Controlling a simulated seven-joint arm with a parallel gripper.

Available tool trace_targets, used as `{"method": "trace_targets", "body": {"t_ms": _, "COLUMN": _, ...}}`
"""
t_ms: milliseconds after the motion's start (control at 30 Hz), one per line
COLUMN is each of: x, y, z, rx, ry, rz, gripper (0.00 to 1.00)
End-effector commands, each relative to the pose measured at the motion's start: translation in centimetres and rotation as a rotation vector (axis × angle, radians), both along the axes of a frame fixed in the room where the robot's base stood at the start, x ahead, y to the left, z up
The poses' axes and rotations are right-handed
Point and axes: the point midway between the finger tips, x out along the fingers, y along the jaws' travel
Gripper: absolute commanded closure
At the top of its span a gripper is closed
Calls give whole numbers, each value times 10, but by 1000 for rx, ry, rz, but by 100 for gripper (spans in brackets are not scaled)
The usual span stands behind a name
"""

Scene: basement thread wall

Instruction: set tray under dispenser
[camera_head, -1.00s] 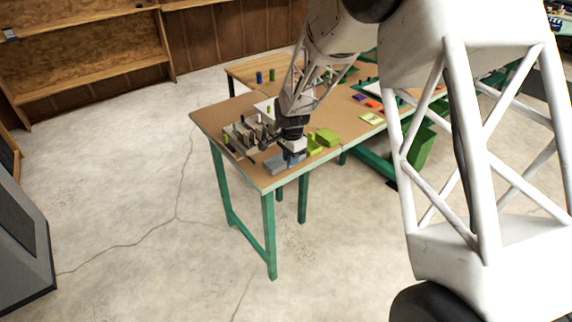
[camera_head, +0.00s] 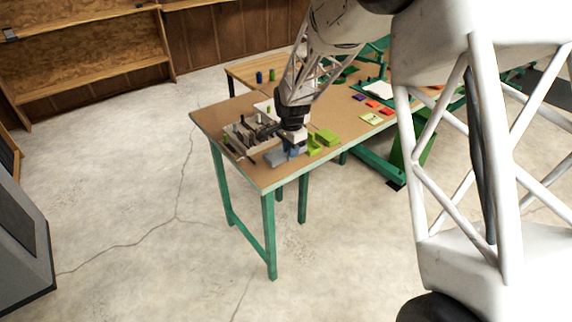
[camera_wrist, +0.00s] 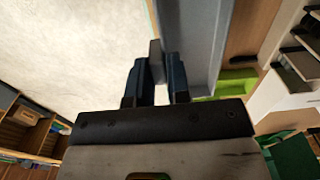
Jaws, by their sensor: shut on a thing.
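A grey tray (camera_head: 278,159) is at the front of the brown-topped table, left of my gripper's fingers. My gripper (camera_head: 294,152) points down over the table, with its blue fingers shut on a small grey tab of the tray. In the wrist view the fingers (camera_wrist: 156,78) close around that tab, and the long grey tray (camera_wrist: 196,45) extends beside it. Whether the tray touches the tabletop cannot be told. A grey fixture with upright parts (camera_head: 240,131) stands left of and behind the tray; I cannot tell whether it is the dispenser.
A dark rod lies near the table's left front edge. Coloured squares (camera_head: 372,104) lie farther right. The table's front corner is bare.

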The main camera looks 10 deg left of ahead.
Motion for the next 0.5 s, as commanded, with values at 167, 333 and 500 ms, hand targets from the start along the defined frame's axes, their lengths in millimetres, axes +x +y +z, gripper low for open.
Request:
{"method": "trace_targets", "body": {"t_ms": 167, "x": 0, "y": 0, "z": 0, "rx": 0, "ry": 0, "rz": 0, "gripper": 98}}
{"method": "trace_targets", "body": {"t_ms": 333, "x": 4, "y": 4, "z": 1, "rx": 1, "ry": -1, "rz": 0, "gripper": 98}}
{"method": "trace_targets", "body": {"t_ms": 500, "x": 20, "y": 19, "z": 6, "rx": 4, "ry": -4, "rz": 1, "gripper": 98}}
